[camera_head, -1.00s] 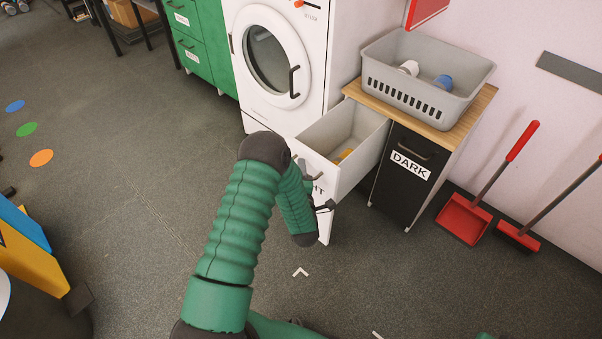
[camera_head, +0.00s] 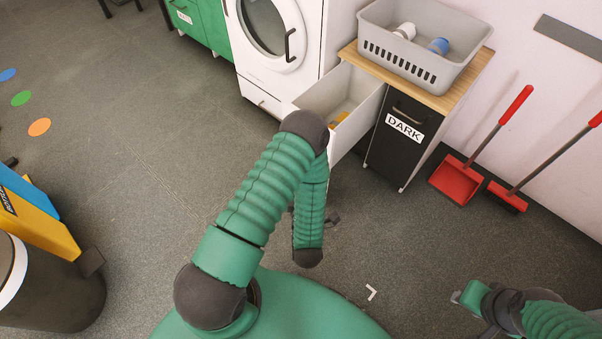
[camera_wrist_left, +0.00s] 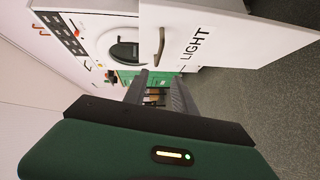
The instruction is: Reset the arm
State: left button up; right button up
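My left arm rises across the middle of the head view and bends down at its joint. Its gripper is mostly hidden behind the forearm; only a dark piece (camera_head: 333,217) shows beside it. In the left wrist view, the left gripper (camera_wrist_left: 157,85) has its two dark fingers apart, with nothing between them. The LIGHT drawer (camera_wrist_left: 225,35) shows its white front and handle beyond the fingers, apart from them. In the head view this drawer (camera_head: 315,92) stands pulled out. My right gripper (camera_head: 458,297) is at the lower right, too small to judge.
A grey basket (camera_head: 385,50) with a white and a blue item stands on the wooden top above the DARK drawer (camera_head: 402,140). The washing machine (camera_head: 310,70) is left of it. A red dustpan (camera_head: 456,181) and brush (camera_head: 507,197) lean right.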

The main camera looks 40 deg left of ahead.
pick_arm(q)
jog(key=shift+w, duration=0.1)
jog(key=w+d+m+h, duration=0.3)
jog(key=w+m+h, duration=0.1)
jog(key=w+m, duration=0.15)
jog(key=d+r+m+g+h, duration=0.45)
jog(key=d+m+h, duration=0.2)
jog(key=m, duration=0.25)
jog(key=s+d+r+m+g, duration=0.1)
jog(key=s+r+m+g, duration=0.2)
jog(key=s+m, duration=0.3)
jog(key=s+d+r+m+g, duration=0.15)
jog(key=s+r+m, duration=0.25)
jog(key=s, duration=0.5)
notch_tip(320, 180, up, 27)
jog(key=p, duration=2.7)
jog(key=shift+w+a+g+p, duration=0.3)
jog(key=shift+a+g+p, duration=0.05)
jog(key=shift+g+p, duration=0.05)
